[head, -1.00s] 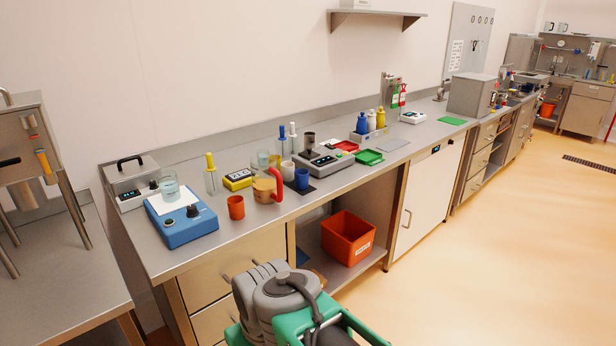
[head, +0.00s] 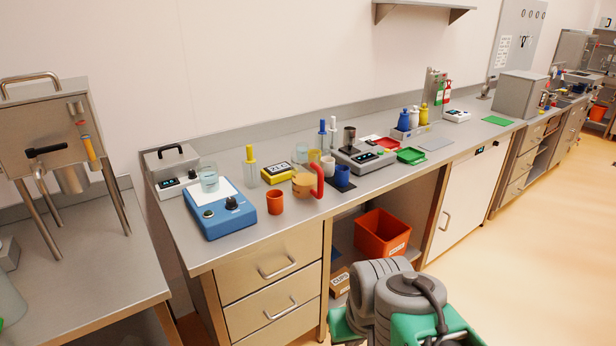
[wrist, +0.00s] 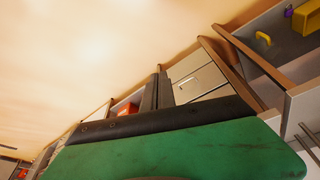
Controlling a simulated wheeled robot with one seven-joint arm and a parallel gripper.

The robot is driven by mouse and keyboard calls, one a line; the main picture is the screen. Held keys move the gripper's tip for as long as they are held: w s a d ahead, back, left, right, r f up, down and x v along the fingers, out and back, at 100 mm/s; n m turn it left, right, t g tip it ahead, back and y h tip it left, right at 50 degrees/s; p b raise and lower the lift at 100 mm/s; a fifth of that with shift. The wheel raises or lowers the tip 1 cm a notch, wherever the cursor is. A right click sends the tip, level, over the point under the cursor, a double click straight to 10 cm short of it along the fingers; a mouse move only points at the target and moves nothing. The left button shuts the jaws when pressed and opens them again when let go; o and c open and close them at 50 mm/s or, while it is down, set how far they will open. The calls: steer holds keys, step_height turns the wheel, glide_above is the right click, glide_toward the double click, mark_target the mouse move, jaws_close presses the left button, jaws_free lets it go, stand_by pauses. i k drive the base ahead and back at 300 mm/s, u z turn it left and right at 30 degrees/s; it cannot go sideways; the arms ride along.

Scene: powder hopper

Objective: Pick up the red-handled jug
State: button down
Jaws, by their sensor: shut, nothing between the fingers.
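The red-handled jug (head: 303,186) stands upright on the steel bench in the head view. Its body is clear with tan contents, and its red handle sits on the right side. My gripper (wrist: 160,75) shows in the wrist view as two dark fingers side by side, shut and empty. It is apart from the jug, which is not in the wrist view. In the head view only green and grey links of my arm show at the bottom, below the bench edge; the fingers are not visible there.
An orange cup (head: 275,202) stands left of the jug and a blue cup (head: 341,175) right of it. A yellow device (head: 276,174) is behind. A blue stirrer (head: 222,218) holds a beaker. Bench surface in front of the jug is clear. An orange bin (head: 383,233) sits below.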

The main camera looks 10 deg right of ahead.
mark_target(307, 176)
steer(key=z, duration=0.05)
steer(key=k, duration=0.4)
steer(key=u, duration=1)
steer(key=i, duration=1.7)
steer(key=u, duration=0.2)
